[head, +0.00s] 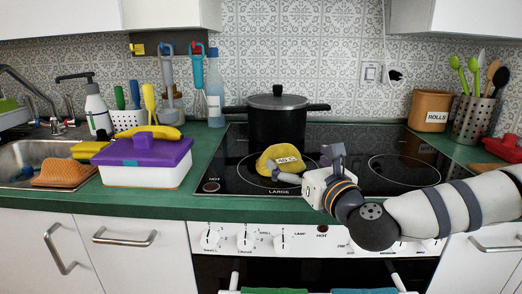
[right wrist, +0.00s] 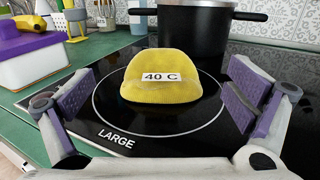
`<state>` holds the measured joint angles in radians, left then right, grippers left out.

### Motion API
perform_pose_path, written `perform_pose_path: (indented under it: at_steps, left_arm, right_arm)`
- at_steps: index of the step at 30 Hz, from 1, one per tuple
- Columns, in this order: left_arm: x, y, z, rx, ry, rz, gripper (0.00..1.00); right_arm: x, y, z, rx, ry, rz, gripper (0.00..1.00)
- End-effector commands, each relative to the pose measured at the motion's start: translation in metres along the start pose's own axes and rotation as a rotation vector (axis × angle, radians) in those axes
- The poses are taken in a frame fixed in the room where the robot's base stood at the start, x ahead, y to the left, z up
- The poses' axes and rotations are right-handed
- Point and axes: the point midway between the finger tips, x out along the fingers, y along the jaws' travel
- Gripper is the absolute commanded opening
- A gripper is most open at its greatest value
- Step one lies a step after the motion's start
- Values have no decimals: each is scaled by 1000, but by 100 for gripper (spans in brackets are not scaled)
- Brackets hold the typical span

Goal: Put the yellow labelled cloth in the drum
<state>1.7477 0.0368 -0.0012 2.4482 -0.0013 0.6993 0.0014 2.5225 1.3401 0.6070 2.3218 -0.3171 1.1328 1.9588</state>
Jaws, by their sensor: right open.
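The yellow cloth (head: 280,158) lies in a rounded heap on the black hob, over the ring marked LARGE. Its white label reads 40 C in the right wrist view, where the cloth (right wrist: 160,92) sits ahead of and between my fingers. My right gripper (head: 306,166) is open, at the right front of the cloth in the head view. In the right wrist view its two purple-padded fingers (right wrist: 158,98) stand wide apart, with nothing between the pads touching the cloth that I can see. My left gripper is not in view. No drum shows in either view.
A black pot (head: 277,118) stands close behind the cloth. A white box with a purple lid (head: 143,160) stands on the green counter to the left, a banana on top. A ROLLS canister (head: 430,111) stands at the back right. The hob's right side is clear.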

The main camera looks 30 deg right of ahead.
Motion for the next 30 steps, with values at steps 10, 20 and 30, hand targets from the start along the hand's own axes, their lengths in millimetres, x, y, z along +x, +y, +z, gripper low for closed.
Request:
perform_pose_path:
  at_steps: [10,20,30]
  left_arm:
    - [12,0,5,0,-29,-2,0]
    - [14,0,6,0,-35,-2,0]
    - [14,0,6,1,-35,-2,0]
  right_arm:
    - [62,1,-11,-7,12,2,98]
    - [102,1,-12,-3,11,3,98]
    - [101,1,-11,-2,11,2,48]
